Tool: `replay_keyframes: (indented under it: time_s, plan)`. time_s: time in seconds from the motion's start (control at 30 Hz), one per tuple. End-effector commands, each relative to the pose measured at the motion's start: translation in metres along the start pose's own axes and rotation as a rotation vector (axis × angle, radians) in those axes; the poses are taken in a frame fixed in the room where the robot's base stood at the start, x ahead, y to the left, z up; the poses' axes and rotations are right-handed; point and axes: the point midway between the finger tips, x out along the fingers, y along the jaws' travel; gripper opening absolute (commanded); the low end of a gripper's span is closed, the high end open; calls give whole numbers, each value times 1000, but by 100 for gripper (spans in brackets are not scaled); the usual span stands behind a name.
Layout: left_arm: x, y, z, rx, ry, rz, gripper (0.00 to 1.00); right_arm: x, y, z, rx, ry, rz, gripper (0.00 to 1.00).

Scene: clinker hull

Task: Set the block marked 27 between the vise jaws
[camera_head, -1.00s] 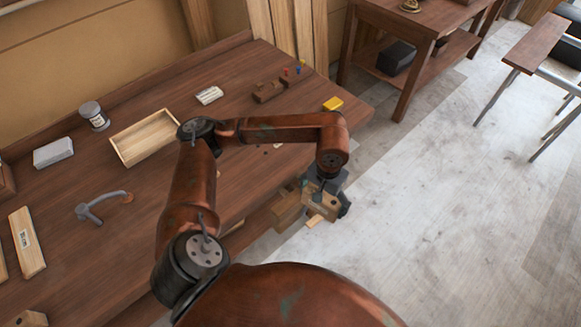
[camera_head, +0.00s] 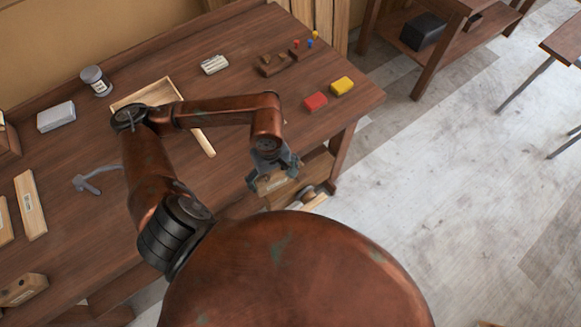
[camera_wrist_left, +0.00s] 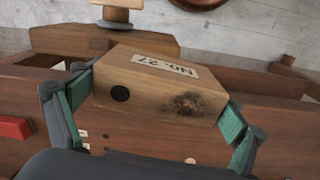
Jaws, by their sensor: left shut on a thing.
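My left gripper (camera_head: 273,172) is shut on the block marked No. 27 (camera_wrist_left: 160,82), a light wooden block with a dark hole and a dark smudge on its end. In the left wrist view one green-padded finger presses on each side of it. The block hangs near the front edge of the bench. Behind it in that view is a wooden vise jaw (camera_wrist_left: 75,42) with a round fitting. The block covers part of the vise, and I cannot tell its height above the jaws. My right gripper is not in view.
Another wooden block (camera_head: 24,290) lies front left. Open floor (camera_head: 430,190) is to the right.

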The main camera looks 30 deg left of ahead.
Motion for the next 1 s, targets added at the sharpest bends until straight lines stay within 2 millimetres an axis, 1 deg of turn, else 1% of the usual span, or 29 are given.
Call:
replay_keyframes:
  time_s: [0.03,0.1,0.17,0.23,0.37,0.6,0.7,0.8,0.9,1.0]
  plan:
    - [-2,-6,1,-45,1,-1,56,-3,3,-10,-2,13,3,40]
    - [-2,-10,2,-93,2,0,56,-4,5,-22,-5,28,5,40]
    - [0,-10,1,-117,2,0,56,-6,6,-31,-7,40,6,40]
    - [3,-3,-3,-130,1,0,56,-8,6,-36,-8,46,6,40]
    - [14,20,-17,-132,-1,2,56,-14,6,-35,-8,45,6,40]
    - [39,68,-48,-128,-1,-1,56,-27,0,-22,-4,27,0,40]
    - [61,79,-56,-127,-2,-2,56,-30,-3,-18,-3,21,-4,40]
    - [76,90,-63,-126,-1,-1,56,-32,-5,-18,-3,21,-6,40]
    - [86,98,-68,-125,0,1,56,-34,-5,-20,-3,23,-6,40]
    - [92,101,-71,-124,2,1,56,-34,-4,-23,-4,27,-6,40]
